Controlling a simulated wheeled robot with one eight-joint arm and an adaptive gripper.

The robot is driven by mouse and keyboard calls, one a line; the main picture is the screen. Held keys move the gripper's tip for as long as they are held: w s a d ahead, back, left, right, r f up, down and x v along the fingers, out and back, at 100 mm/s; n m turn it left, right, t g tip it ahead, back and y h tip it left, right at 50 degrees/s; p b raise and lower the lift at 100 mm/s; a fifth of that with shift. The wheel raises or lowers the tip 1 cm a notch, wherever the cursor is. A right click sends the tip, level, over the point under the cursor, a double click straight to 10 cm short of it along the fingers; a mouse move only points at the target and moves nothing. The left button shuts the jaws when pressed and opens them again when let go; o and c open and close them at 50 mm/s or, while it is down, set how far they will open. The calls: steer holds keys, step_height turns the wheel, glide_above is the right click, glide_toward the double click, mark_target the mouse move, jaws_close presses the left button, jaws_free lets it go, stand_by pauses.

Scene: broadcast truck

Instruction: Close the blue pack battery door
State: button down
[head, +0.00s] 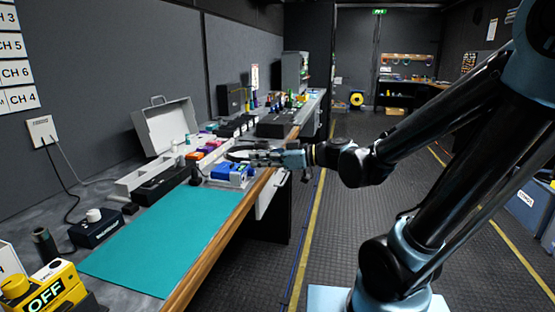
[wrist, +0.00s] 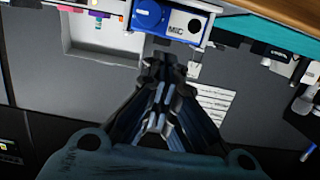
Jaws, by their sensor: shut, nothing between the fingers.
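The blue pack (head: 232,171) sits on the workbench just beyond the teal mat, near the wooden front edge. In the wrist view the blue pack (wrist: 170,18) is at the top, with a round blue part and a pale panel with dark lettering on the side facing me. I cannot tell which part is its battery door or how far that stands open. My gripper (head: 236,156) reaches in from the right, close above or behind the pack. In the wrist view my gripper (wrist: 160,63) is shut and empty, its tips just below the pack's picture edge; contact is unclear.
The teal mat (head: 165,238) is clear. A grey open case (head: 168,124), small coloured items and a dark tray (head: 161,185) stand beside the pack. A yellow OFF box (head: 48,291) is at the near left. The aisle floor right of the bench is free.

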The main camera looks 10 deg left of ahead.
steer(key=s+d+f+m+h, duration=0.2)
steer(key=d+f+m+h, duration=0.3)
steer(key=d, duration=0.7)
steer(key=s+d+f+m+h, duration=0.2)
steer(key=d+f+m+h, duration=0.3)
steer(key=d, duration=0.7)
steer(key=s+d+f+m+h, duration=0.2)
steer(key=d+f+m+h, duration=0.4)
steer(key=d, duration=0.7)
step_height(320, 180, down, 2)
steer(key=shift+s+f+m+t, duration=0.1)
steer(key=shift+s+m+t, duration=0.2)
steer(key=shift+s, duration=0.1)
